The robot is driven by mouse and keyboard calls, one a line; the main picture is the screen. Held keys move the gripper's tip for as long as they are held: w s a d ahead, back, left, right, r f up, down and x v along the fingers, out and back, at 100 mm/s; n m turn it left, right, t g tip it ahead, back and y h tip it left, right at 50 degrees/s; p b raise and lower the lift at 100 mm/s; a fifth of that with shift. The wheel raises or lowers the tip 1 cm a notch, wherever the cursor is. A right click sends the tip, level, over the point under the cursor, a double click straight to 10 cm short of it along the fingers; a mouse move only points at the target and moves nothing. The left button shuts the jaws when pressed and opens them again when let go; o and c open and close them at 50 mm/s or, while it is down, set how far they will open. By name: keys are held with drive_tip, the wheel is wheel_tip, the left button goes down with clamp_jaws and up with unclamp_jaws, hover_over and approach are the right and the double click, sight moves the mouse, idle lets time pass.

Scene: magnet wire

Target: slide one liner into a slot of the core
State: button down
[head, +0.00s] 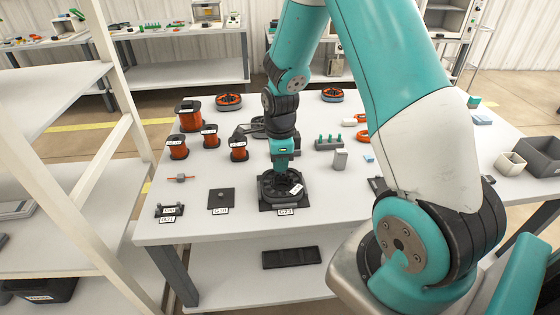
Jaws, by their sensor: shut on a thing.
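The core (268,192), a dark ring-shaped part, sits on a black pad near the front edge of the table, with the label G73 in front of it. A small white tag (296,189) lies on its right side. My gripper (281,174) points straight down over the core, its fingers at the core's far inner part. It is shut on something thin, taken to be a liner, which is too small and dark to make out. The slots cannot be told apart, and I cannot tell whether the held piece is inside one.
Red-orange wire spools (189,115) stand at the left of the table. Left of the core is a pad (221,199) labelled G70. A green-pegged block (328,143) and a grey block (340,159) stand behind right. Bins (541,155) are far right. A shelf frame (110,110) rises at left.

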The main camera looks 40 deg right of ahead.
drive_tip(key=shift+f, duration=0.25)
idle(0.3)
drive_tip(key=c, duration=1.1)
unclamp_jaws()
drive_tip(key=shift+c, duration=0.2)
drive_tip(key=shift+r, duration=0.1)
wheel_tip(320, 180, up, 5)
drive_tip(key=p, duration=0.4)
